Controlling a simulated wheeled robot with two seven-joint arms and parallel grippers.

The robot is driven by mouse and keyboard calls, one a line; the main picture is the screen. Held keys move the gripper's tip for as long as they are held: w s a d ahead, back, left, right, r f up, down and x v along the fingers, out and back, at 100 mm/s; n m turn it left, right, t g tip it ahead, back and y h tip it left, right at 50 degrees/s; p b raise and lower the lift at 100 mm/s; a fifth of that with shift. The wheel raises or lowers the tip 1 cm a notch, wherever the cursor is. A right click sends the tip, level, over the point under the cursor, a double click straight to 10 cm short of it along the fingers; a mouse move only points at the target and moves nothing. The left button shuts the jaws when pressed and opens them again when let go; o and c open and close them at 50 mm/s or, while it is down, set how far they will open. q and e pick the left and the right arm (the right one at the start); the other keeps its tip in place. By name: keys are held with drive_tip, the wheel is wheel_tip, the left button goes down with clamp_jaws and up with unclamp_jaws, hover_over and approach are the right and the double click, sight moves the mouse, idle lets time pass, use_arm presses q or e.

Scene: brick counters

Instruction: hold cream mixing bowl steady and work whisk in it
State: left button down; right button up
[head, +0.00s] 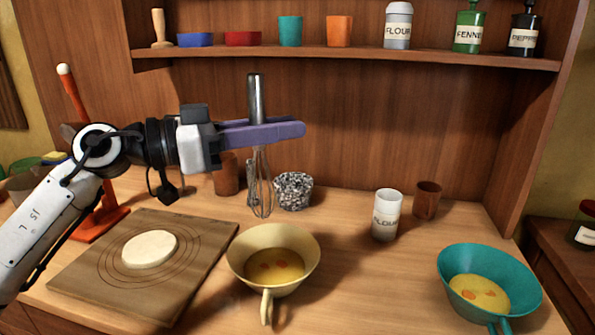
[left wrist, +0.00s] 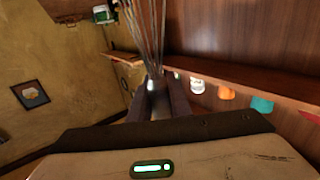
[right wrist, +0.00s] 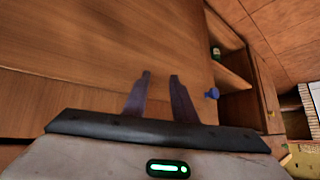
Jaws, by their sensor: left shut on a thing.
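The cream mixing bowl (head: 262,238) stands upright on the counter with yellow liquid and orange yolks in it; its handle points toward me. My left gripper (head: 266,131) is shut on the whisk's metal handle. The whisk (head: 259,188) hangs upright, wires down, and in the head view its tip shows just above the bowl's far rim, outside the liquid. The left wrist view also shows the whisk wires (left wrist: 147,38) beyond the fingers. My right gripper (right wrist: 160,76) shows only in the right wrist view, open and empty, fingers apart.
A wooden board (head: 205,243) with a dough disc (head: 150,249) lies left of the bowl. A teal bowl (head: 515,275) with similar contents stands right. A shelf (head: 350,53) hangs above.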

drive_tip(key=a+f+n+g+y, duration=0.1)
drive_tip(key=a+f+n+g, duration=0.1)
drive_tip(key=a+f+n, duration=0.35)
drive_tip(key=w+a+r+n+t+y, duration=0.2)
drive_tip(key=w+a+r+n+y, duration=0.25)
drive_tip(key=a+r+n, duration=0.6)
drive_tip(key=a+r+n+t+y, duration=0.1)
drive_tip(key=a+r+n+y, duration=0.35)
drive_tip(key=r, duration=0.95)
drive_tip(key=a+r+n+y, duration=0.1)
drive_tip(key=a+r+y, duration=0.55)
drive_tip(key=r, duration=0.75)
wheel_tip(320, 180, up, 10)
drive_tip(key=g+h, duration=0.5)
drive_tip(key=h, duration=1.2)
hover_over(301, 274)
drive_tip(key=s+d, duration=0.3)
drive_tip(key=s, duration=0.1)
drive_tip(key=x, duration=1.1)
drive_tip(key=shift+w+a+f, duration=0.25)
drive_tip(key=shift+w+a, duration=0.05)
drive_tip(key=shift+a, duration=0.15)
